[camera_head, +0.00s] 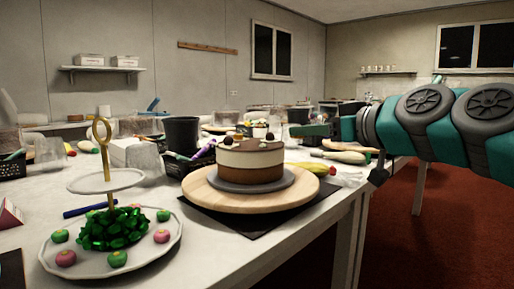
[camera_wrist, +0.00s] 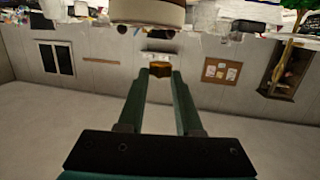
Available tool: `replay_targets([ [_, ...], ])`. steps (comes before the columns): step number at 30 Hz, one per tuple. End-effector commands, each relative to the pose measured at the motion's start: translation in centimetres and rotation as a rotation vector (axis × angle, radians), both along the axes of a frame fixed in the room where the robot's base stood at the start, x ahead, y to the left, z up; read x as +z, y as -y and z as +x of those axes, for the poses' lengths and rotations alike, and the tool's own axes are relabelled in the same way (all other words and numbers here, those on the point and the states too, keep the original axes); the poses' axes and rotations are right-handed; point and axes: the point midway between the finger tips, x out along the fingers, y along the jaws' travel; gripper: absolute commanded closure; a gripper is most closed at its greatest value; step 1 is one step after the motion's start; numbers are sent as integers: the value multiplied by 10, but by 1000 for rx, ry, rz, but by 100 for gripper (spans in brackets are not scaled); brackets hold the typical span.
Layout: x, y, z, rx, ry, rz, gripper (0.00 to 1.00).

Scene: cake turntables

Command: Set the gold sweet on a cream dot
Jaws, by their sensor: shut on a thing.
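A round layered cake (camera_head: 250,165) with brown and cream bands stands on a grey disc on the wooden turntable (camera_head: 195,190). Small dark balls sit on its top, one near the right edge (camera_head: 270,137); the cream dots are too small to make out clearly. My gripper (camera_head: 296,131) reaches in from the right, its tips just right of the cake at about the height of its top. In the wrist view, which is upside down, my gripper is shut on the gold sweet (camera_wrist: 160,69), apart from the cake (camera_wrist: 148,13). The sweet is not clear in the head view.
A tiered stand (camera_head: 53,262) with a gold handle holds green and pink sweets at the front left. A black cup (camera_head: 182,134) and a dark crate stand behind the cake.

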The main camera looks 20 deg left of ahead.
Motion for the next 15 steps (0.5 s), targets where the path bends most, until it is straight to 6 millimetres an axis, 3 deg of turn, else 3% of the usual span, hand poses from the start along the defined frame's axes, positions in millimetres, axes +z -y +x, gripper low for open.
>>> replay_targets([
  [4,2,-9,2,20,-2,0,100],
  [15,-5,-62,55,17,-2,0,100],
])
